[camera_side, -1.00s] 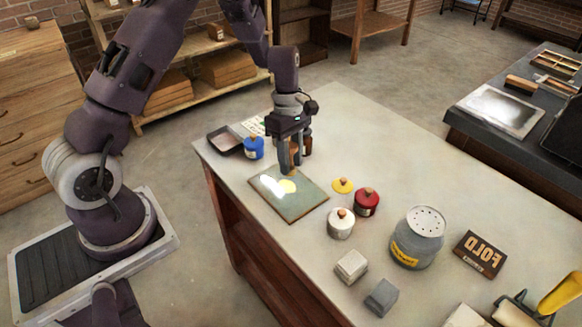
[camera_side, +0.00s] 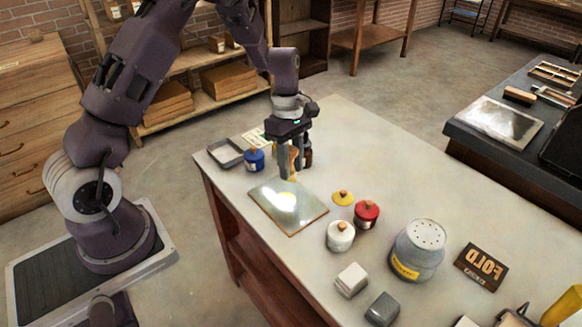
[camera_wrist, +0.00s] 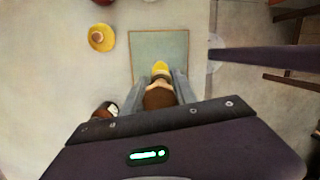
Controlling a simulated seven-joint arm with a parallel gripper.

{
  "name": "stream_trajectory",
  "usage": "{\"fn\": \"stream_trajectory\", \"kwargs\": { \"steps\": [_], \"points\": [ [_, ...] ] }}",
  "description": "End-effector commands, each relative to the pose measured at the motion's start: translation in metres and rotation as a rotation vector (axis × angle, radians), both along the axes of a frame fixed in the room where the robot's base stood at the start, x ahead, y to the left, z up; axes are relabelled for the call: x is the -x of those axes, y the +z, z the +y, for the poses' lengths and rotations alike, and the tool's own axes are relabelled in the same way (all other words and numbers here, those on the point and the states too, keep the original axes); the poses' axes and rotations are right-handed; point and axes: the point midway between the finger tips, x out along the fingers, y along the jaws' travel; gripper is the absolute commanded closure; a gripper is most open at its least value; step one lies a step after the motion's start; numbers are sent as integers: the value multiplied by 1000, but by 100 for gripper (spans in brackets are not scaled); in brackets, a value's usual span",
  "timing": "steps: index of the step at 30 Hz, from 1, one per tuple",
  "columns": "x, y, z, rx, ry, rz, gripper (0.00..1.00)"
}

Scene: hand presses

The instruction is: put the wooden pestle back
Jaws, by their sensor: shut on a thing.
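My gripper (camera_side: 288,172) is shut on the wooden pestle (camera_wrist: 160,92), just above the far end of the slab in the side view. In the wrist view the pestle is brown with a yellow lower tip (camera_wrist: 161,67), between the two fingers. The flat grey-green slab (camera_side: 300,215) lies on the table, with bright glare on it. It also shows beyond the pestle in the wrist view (camera_wrist: 158,42). Fingers hide part of the pestle in the side view. I cannot tell whether its tip touches the slab.
A dark brown jar (camera_side: 306,155) stands close behind my gripper. A blue jar (camera_side: 254,160) and shallow tray (camera_side: 225,153) are at left. A yellow lid (camera_side: 343,198), red pot (camera_side: 367,214), white pot (camera_side: 340,236) and large shaker (camera_side: 418,248) stand to the right.

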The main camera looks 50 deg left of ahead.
Motion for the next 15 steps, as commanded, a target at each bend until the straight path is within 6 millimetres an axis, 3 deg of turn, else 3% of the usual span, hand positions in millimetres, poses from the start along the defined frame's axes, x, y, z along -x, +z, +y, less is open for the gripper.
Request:
{"fn": "stream_trajectory", "kwargs": {
  "steps": [2,10,13,15],
  "points": [
    [-9,0,1,-5,-1,-8,100],
    [-91,12,0,-53,-14,-96,100],
    [-109,14,-2,-65,-18,-116,100],
    [-113,3,-3,-68,-18,-117,100]
  ]
}}
